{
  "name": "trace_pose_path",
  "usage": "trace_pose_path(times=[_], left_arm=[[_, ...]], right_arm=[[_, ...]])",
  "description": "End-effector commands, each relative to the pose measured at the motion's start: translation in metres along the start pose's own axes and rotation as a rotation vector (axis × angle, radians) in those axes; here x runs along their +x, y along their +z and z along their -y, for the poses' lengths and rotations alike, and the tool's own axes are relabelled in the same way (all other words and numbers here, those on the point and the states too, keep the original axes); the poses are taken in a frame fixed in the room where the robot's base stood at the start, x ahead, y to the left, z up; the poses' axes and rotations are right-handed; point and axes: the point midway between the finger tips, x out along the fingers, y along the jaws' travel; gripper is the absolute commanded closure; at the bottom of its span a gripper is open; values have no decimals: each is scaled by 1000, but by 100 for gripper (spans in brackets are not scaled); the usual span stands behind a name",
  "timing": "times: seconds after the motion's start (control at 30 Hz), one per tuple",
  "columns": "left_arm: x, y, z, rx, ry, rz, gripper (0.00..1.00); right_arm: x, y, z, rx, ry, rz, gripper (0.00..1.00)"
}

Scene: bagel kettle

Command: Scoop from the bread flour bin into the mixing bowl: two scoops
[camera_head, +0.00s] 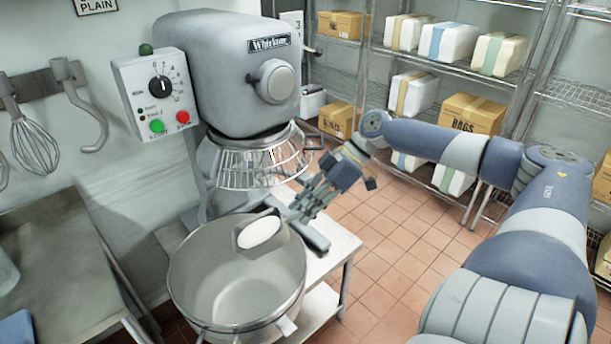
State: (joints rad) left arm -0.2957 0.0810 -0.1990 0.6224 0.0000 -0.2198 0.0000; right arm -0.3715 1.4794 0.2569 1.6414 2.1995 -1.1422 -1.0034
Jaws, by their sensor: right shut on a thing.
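The mixing bowl (206,297) is a large grey metal bowl standing upright below the mixer head; the part of its inside that shows looks bare. My right gripper (300,207) is shut on a grey metal scoop (241,244), reaching in from the right. The scoop holds white flour (260,232) and is roughly level over the back right part of the bowl, near its rim. The bread flour bin is not in view. My left gripper is not in view.
The mixer (225,60) stands behind the bowl, its wire guard (245,168) close above the scoop. A whisk (35,145) and a dough hook (85,115) hang at left above a metal table (60,275). Wire shelves with bags and boxes stand at the back right. Tiled floor is clear.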

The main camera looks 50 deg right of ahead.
Motion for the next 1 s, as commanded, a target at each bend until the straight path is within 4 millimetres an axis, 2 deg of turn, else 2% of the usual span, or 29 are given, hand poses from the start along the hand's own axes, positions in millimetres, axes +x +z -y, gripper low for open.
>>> trace_pose_path(times=[0.2,0.6,0.73,1.0], left_arm=[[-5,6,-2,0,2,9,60],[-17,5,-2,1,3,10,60],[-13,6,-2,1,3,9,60],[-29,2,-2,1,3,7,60]], right_arm=[[-4,-20,5,4,22,128,100],[-10,-56,12,19,68,362,100],[-3,-66,14,26,82,449,100],[4,-97,19,38,116,627,100]])
